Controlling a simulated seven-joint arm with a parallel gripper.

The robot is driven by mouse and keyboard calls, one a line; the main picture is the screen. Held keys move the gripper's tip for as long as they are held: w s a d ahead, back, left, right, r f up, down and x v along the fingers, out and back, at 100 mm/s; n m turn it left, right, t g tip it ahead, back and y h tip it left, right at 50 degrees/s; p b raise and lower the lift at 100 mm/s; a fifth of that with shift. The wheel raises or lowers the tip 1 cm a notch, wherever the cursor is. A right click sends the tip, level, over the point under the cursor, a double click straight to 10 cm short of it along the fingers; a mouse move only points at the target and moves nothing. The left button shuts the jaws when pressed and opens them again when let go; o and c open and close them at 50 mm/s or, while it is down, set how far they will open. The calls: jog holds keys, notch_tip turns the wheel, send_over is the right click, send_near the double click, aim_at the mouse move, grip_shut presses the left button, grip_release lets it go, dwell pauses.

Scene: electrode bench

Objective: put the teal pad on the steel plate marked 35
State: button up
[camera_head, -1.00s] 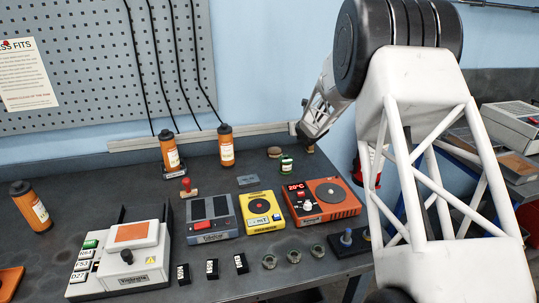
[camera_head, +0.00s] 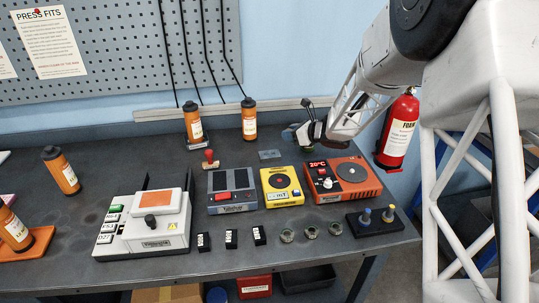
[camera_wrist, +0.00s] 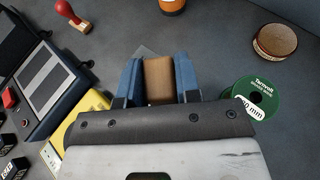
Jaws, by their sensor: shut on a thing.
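My gripper (camera_head: 308,132) is at the back right of the bench in the head view. In the wrist view its blue fingers (camera_wrist: 158,82) are shut on a tan block (camera_wrist: 158,76), which is between them. A small grey plate (camera_head: 269,154) lies flat behind the yellow device; a grey corner of it (camera_wrist: 144,50) shows beyond the fingers in the wrist view. I cannot read any mark on it. I cannot make out a teal pad in either view.
A green spool (camera_wrist: 256,96) and a wooden-looking roll (camera_wrist: 275,40) are right of my gripper. A red-handled stamp (camera_head: 210,158), yellow device (camera_head: 281,184) and orange hotplate (camera_head: 342,181) stand nearby. Orange bottles (camera_head: 249,119) stand at the back. The back middle has some free room.

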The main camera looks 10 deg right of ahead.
jog(key=s+a+n+g+y, duration=0.1)
jog(key=s+a, duration=0.1)
jog(key=s, duration=0.2)
jog(key=s+a+f+n+g+y, duration=0.1)
jog(key=s+a+n+g, duration=0.1)
jog(key=s, duration=0.3)
jog(key=s+a+f+n+g+y, duration=0.1)
jog(key=s+a, duration=0.1)
jog(key=s, duration=0.2)
jog(key=shift+s+a+n, duration=0.2)
jog(key=shift+s+n, duration=0.05)
jog(key=shift+n, duration=0.05)
jog(key=shift+w, duration=0.1)
send_over(270, 154)
jog(key=shift+a+f, duration=0.15)
jog(key=shift+f, duration=0.55)
jog(key=shift+f, duration=1.75)
jog(key=shift+f, duration=0.15)
